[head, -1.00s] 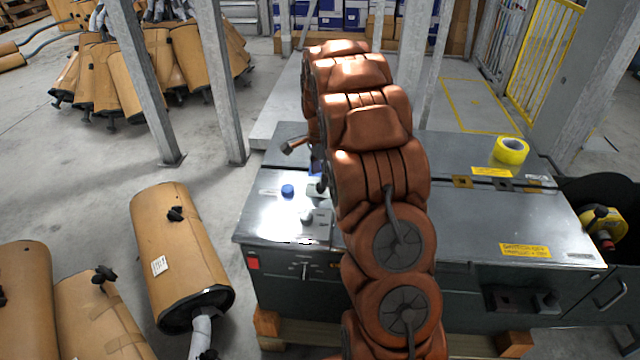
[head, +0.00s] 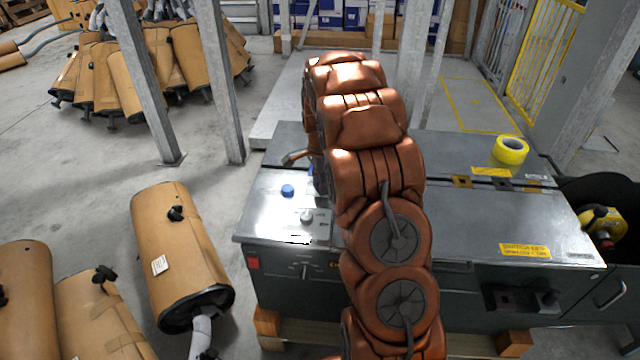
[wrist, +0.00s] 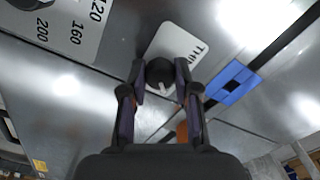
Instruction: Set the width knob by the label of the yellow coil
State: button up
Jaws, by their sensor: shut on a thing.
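In the wrist view, my gripper (wrist: 163,80) has its two fingers on either side of a small dark knob (wrist: 160,68) with a white pointer mark, and is shut on it. My arm largely hides the gripper there.
A blue square (wrist: 233,82) lies right of the gripper. Brown mufflers (head: 178,250) stand at left; metal posts (head: 222,90) rise behind.

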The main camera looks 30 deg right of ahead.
jog(key=shift+c, duration=0.9)
jog(key=shift+a, duration=0.1)
grip_shut()
